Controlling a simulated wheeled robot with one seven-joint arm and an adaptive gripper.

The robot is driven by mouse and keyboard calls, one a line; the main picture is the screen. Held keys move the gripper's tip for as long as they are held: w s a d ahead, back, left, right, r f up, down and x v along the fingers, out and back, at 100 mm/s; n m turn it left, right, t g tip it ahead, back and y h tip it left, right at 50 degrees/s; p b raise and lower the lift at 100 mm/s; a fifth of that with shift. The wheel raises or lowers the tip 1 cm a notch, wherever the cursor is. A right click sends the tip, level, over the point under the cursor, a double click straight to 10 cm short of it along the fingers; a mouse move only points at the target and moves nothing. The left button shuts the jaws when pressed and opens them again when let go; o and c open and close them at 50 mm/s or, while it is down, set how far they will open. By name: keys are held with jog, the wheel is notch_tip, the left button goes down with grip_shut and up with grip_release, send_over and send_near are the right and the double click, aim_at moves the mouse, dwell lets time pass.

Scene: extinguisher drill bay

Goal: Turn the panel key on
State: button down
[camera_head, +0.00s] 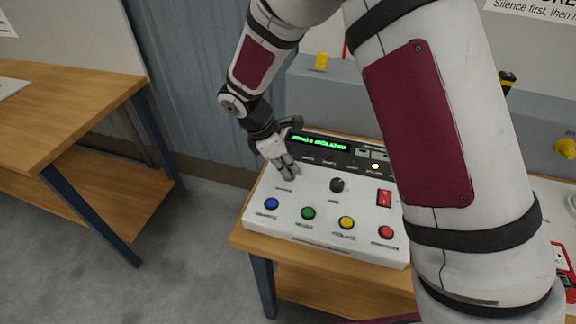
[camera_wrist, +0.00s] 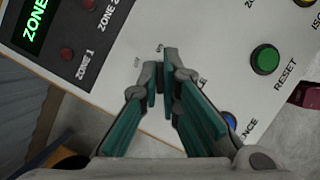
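The grey-white alarm panel (camera_head: 320,193) sits on a wooden table and has a lit green display (camera_head: 320,143). The panel key (camera_wrist: 160,76) shows as a small dark piece between my fingertips in the wrist view, beside small position labels printed on the panel. My gripper (camera_head: 286,172) points down at the panel's left part, below the display. In the wrist view my gripper (camera_wrist: 160,82) has its teal-padded fingers close together at the tips, apparently shut on the key. In the head view the fingers hide the key.
Blue (camera_head: 271,204), green (camera_head: 308,213), yellow (camera_head: 346,223) and red (camera_head: 386,232) buttons line the panel's front. Another wooden table (camera_head: 60,110) stands at left.

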jog(key=c, duration=1.8)
grip_release()
jog(key=v, duration=1.2)
